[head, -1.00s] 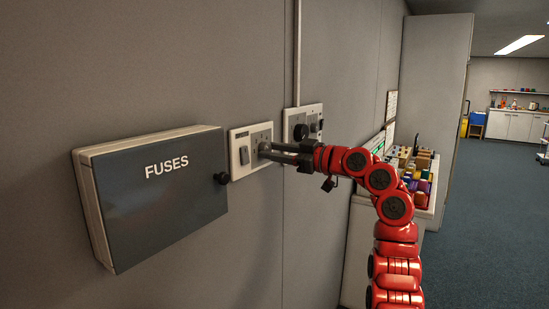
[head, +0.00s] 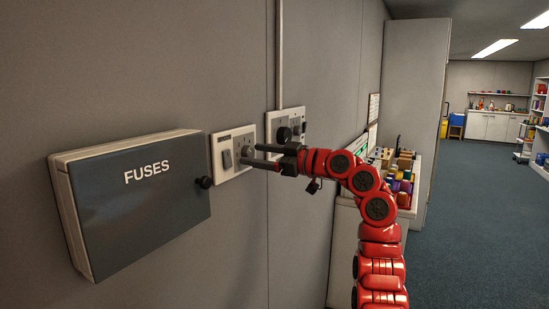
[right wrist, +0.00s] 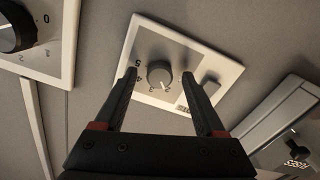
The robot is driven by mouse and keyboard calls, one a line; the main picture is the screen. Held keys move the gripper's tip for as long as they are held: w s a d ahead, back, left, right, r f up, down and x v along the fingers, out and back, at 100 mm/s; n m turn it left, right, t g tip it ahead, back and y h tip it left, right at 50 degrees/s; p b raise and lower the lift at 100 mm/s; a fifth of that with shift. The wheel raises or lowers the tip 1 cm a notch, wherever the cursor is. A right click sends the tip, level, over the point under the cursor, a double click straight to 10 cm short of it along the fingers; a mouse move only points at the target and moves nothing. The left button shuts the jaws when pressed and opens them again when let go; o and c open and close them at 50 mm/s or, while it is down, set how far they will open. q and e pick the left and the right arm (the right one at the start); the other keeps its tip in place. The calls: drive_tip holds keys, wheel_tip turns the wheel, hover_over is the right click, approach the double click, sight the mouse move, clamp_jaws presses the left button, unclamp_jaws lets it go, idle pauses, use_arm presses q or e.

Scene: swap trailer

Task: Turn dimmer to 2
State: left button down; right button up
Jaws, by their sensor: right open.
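The dimmer is a small grey round knob (right wrist: 160,75) on a white wall plate (head: 232,170), with a scale of numbers around it and a rocker switch (head: 227,158) beside it. In the right wrist view its pale pointer mark appears to point near the 2; the marks are small. My right gripper (head: 250,154) is open and empty. Its fingers (right wrist: 159,76) lie on either side of the knob in the right wrist view, and the tips seem to stand a little off the plate. In the head view they partly cover the knob. My left gripper is not in view.
A second plate with a black knob (head: 284,134) is just right of the dimmer plate. A grey FUSES box (head: 140,200) with a black knob sticks out from the wall at left. A bench with coloured items (head: 400,185) stands to the right.

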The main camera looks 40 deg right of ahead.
drive_tip(key=b+v, duration=0.2)
drive_tip(key=v, duration=1.5)
